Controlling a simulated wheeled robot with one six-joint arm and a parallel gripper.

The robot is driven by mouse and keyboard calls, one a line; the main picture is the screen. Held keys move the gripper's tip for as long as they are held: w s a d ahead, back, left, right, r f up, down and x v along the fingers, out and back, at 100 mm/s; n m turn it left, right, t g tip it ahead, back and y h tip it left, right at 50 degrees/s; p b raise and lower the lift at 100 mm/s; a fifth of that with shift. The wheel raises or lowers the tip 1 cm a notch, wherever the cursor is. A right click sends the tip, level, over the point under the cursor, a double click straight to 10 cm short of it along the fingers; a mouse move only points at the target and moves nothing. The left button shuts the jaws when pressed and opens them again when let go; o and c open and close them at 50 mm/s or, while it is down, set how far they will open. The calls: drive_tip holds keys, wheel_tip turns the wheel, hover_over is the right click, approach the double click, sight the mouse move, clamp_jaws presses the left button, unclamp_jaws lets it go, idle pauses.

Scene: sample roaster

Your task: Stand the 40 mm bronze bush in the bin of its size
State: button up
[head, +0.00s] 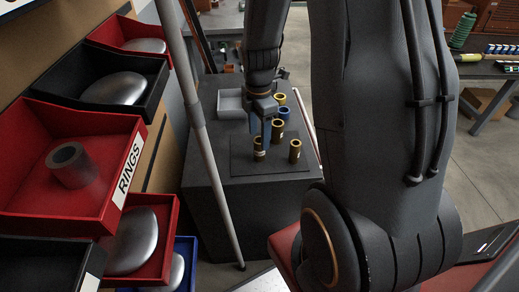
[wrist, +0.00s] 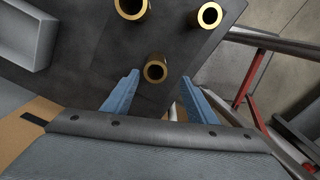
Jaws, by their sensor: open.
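Several bronze bushes stand upright on a dark mat on a grey cabinet. In the head view one bush (head: 259,154) is at the front left, one (head: 294,152) at the front right and one (head: 277,131) behind them. My gripper (head: 264,143) points down at the front-left bush with blue fingers. In the wrist view my gripper (wrist: 159,77) is open, with a bush (wrist: 155,71) showing between its fingertips; I cannot tell how far below it is. Two more bushes (wrist: 131,7) (wrist: 209,15) stand beyond.
A red bin (head: 60,112) marked RINGS holds a grey ring-shaped part (head: 70,165). Black and red bins (head: 150,262) with silvery domed parts surround it. A pole (head: 205,150) rises between bins and cabinet.

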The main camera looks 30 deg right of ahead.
sight(259, 149)
drive_tip(key=shift+w+d+f+n, duration=0.1)
drive_tip(key=shift+d+f+n, duration=0.1)
drive_tip(key=shift+f+n, duration=0.15)
drive_tip(key=shift+w+d+f+p, duration=0.1)
drive_tip(key=shift+f+p, duration=0.15)
drive_tip(key=shift+f, duration=1)
drive_tip(key=shift+w+a+f+p, duration=0.15)
drive_tip(key=shift+f+p, duration=0.15)
drive_tip(key=shift+f, duration=0.95)
drive_tip(key=shift+w+d+f+p, duration=0.15)
drive_tip(key=shift+f+p, duration=0.1)
drive_tip(key=shift+f, duration=1)
drive_tip(key=shift+c, duration=0.2)
clamp_jaws()
